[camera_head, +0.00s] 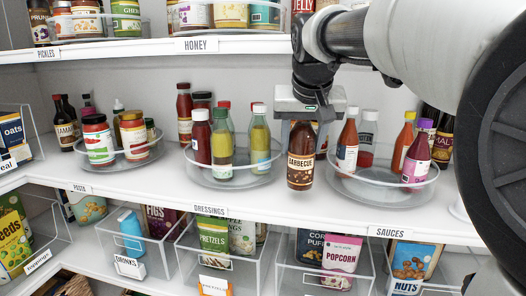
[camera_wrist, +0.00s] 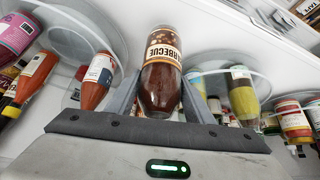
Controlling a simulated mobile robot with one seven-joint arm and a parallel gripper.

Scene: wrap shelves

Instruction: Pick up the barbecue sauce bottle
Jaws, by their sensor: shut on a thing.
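The barbecue sauce bottle (camera_head: 301,158) is dark brown with a "BARBECUE" label. In the head view it is upright at the front of the middle shelf, between two clear round trays. My gripper (camera_head: 309,112) reaches down over its top and is shut on it. In the wrist view the bottle (camera_wrist: 161,75) stands between the two grey fingers of my gripper (camera_wrist: 160,98). The bottle's neck and cap are hidden by the gripper in the head view. I cannot tell whether its base touches the shelf.
A round tray of dressings (camera_head: 232,181) is close on the left, and a round tray of sauces (camera_head: 378,198) is close on the right. The upper shelf edge (camera_head: 240,45) runs above, behind my arm. Clear bins (camera_head: 325,280) fill the shelf below.

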